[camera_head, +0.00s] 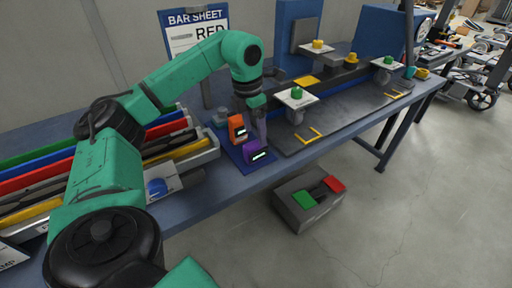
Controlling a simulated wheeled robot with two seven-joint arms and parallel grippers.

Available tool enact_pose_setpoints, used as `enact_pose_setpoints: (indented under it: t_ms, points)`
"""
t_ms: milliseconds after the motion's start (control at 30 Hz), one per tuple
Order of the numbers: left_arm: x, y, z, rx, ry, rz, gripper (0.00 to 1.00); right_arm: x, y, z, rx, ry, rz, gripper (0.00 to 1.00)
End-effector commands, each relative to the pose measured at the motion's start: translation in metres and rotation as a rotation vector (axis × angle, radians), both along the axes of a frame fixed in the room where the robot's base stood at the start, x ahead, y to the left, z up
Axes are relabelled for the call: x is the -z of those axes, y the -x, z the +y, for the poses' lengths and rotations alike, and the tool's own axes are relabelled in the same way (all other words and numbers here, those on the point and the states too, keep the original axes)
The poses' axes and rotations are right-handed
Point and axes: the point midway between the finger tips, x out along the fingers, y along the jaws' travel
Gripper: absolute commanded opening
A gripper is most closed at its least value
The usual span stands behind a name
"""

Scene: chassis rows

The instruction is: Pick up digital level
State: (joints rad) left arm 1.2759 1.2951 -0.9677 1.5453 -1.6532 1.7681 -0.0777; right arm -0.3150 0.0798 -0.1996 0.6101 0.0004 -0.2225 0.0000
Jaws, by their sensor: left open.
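Two small devices stand on a dark blue mat (233,150) at the front of the bench: a purple one (250,149) with a lit greenish display, nearer the front edge, and an orange one (236,124) with a dark display, just behind and left of it. I cannot tell from their look alone which is the digital level. My left gripper (260,128) points down just behind the purple device and right of the orange one. It is open, and its fingertips are partly hidden behind the purple device; I cannot tell whether they touch it. My right gripper is not in view.
Racks of coloured bars (120,150) fill the bench's left side. A dark fixture plate (345,115) with a white-topped stand (297,97) lies to the right. A grey box (300,208) with green and red pads stands below the bench.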

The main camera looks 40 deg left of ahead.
Motion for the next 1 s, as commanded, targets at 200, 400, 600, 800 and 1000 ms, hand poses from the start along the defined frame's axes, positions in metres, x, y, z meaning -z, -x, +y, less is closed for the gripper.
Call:
enact_pose_setpoints:
  t_ms: [200,400,600,800,1000]
  points:
    - [0.035,0.001,0.002,0.000,-0.001,0.002,0.78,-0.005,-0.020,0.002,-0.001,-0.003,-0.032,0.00]
    - [0.056,-0.002,0.000,0.000,0.002,-0.003,0.78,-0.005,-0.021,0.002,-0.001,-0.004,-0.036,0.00]
    - [0.056,-0.002,0.000,0.001,0.002,-0.003,0.55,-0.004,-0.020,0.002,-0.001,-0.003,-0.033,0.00]
    - [0.056,-0.003,0.000,0.001,0.002,-0.003,0.00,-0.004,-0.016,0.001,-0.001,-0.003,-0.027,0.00]
    - [0.055,-0.003,0.000,0.001,0.002,-0.003,0.00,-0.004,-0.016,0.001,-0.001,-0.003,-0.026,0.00]
